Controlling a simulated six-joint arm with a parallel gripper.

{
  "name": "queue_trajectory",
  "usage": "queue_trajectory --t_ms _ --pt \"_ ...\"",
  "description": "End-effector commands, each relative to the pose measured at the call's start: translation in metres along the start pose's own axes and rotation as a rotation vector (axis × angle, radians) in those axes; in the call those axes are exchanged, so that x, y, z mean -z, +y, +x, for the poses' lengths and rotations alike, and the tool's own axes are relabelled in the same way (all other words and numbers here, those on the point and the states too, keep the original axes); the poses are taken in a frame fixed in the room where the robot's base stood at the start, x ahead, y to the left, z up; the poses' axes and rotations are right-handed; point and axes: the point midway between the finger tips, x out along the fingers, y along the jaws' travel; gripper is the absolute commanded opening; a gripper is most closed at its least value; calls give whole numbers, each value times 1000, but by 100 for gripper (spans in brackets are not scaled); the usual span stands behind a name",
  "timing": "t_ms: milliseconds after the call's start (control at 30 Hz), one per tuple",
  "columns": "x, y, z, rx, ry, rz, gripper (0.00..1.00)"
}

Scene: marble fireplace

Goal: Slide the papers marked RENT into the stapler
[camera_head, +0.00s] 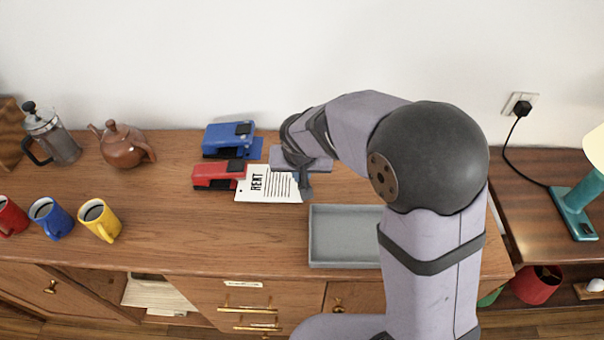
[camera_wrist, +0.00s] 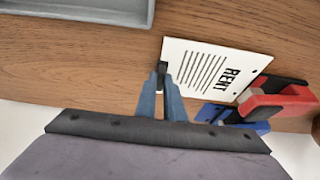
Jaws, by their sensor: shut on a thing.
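The white papers marked RENT (camera_head: 258,186) lie low over the wooden cabinet top, with the RENT end to the left at the red stapler (camera_head: 208,177). In the wrist view the RENT papers (camera_wrist: 205,66) reach the mouth of the red stapler (camera_wrist: 278,101) with one corner; how deep they sit in it I cannot tell. My gripper (camera_head: 305,188) is shut on the papers' right edge. In the wrist view my gripper's fingertips (camera_wrist: 162,72) pinch that edge. The arm hides part of the area behind the papers.
A blue hole punch-like device (camera_head: 230,138) stands behind the red stapler. A grey tray (camera_head: 345,237) lies at the front right, partly behind my arm. A teapot (camera_head: 122,146), a French press (camera_head: 50,134) and red, blue and yellow mugs (camera_head: 100,219) stand at the left.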

Motion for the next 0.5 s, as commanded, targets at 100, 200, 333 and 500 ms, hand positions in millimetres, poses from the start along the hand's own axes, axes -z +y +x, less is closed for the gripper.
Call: queue_trajectory --t_ms 100,200,333,500 --pt "0 0 1 0 0 0 0" --pt "-1 0 2 0 0 0 0" --pt "-1 0 3 0 0 0 0" --pt "-2 0 4 0 0 0 0"
